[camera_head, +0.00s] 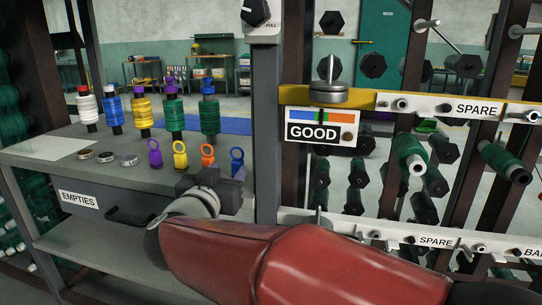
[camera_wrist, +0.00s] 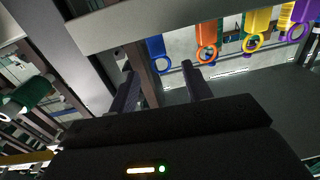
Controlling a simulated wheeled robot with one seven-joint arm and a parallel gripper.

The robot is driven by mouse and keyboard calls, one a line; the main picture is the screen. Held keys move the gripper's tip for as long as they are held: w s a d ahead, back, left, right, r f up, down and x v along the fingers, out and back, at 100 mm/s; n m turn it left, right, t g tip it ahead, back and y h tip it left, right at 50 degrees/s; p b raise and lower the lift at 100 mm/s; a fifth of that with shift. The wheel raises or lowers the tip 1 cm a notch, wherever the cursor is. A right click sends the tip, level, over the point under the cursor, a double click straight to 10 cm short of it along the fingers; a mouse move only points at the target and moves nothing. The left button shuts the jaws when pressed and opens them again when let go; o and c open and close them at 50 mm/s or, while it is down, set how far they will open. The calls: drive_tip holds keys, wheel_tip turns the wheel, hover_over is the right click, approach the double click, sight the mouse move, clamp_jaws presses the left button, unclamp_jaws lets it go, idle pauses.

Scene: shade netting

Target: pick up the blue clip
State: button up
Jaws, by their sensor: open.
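The blue clip (camera_head: 237,163) is the rightmost of a row of coloured clips on the bench in the head view. Its ring stands up, and its lower part is partly hidden behind my gripper (camera_head: 210,184). In the wrist view the blue clip (camera_wrist: 156,48) shows with its ring pointing down, just beyond and between the fingertips. My gripper (camera_wrist: 158,72) is open there, with nothing between its fingers. Whether a finger touches the clip cannot be told.
An orange clip (camera_head: 208,154) stands beside the blue one, then a yellow clip (camera_head: 180,156) and a purple clip (camera_head: 155,155). Thread spools (camera_head: 174,115) stand behind. A grey post (camera_head: 266,130) rises close to the right of the blue clip.

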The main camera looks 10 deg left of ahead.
sight(236, 162)
drive_tip(key=shift+w+f+h, duration=0.25)
drive_tip(key=shift+w+h, duration=0.05)
drive_tip(key=shift+h, duration=0.2)
drive_tip(key=w, duration=0.7)
drive_tip(key=shift+w+d, duration=0.1)
drive_tip(key=shift+d, duration=0.1)
drive_tip(key=c, duration=1.1)
drive_tip(key=shift+o, duration=0.2)
